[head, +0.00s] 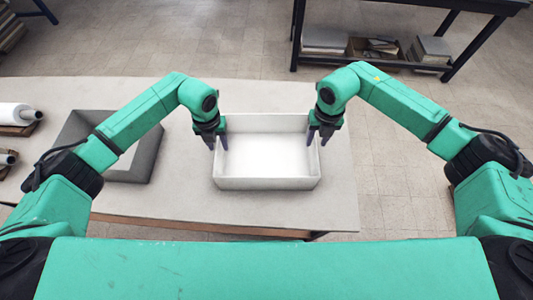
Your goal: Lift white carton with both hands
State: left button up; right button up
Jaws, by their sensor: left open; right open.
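The white carton (266,184) is an open, empty rectangular box standing upright on the table. My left gripper (217,143) points down at the carton's left wall, near its back left corner. My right gripper (319,139) points down at the right wall, near the back right corner. Both grippers are open, with their fingers at the height of the rim. I cannot tell whether the fingers touch the walls. Parts of both side walls are hidden behind the grippers.
A grey open tray (145,155) sits on the table (190,205) left of the carton, partly behind my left arm. White rolls (15,113) lie at the far left. The table is bare in front of the carton. A dark shelf (420,5) stands on the floor behind.

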pick_arm(q)
notch_tip(320, 180, down, 5)
jog(key=shift+f, duration=0.2)
pick_arm(e)
notch_tip(320, 180, down, 6)
jog(key=shift+r, duration=0.25)
pick_arm(q)
grip_shut()
pick_arm(e)
grip_shut()
jog(key=shift+r, duration=0.1)
dwell(0.5)
